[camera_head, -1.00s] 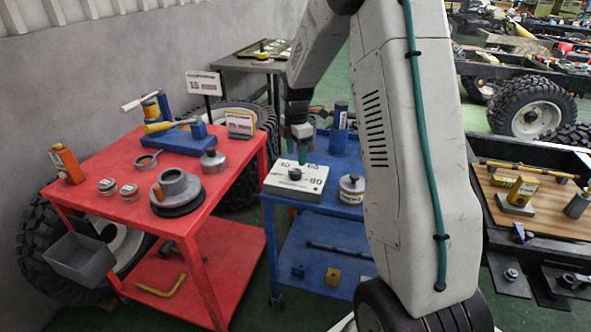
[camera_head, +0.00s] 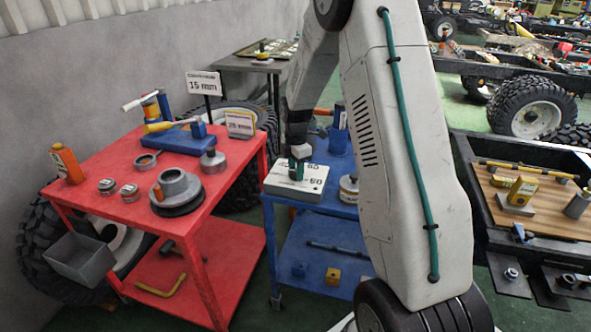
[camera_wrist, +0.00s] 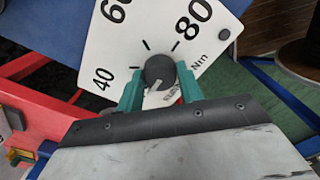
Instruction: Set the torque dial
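The torque dial is a black round knob (camera_wrist: 160,72) on a white plate (camera_wrist: 108,48), with 40, 60, 80 and Nm printed around it. A pale pointer line on the knob faces the lower left in the wrist view, away from the numbers. My gripper (camera_wrist: 160,82) has its teal fingers apart, one on each side of the knob. I cannot see clearly whether they touch it. In the head view my gripper (camera_head: 297,170) points down over the white dial box (camera_head: 312,187), and it hides most of the knob.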

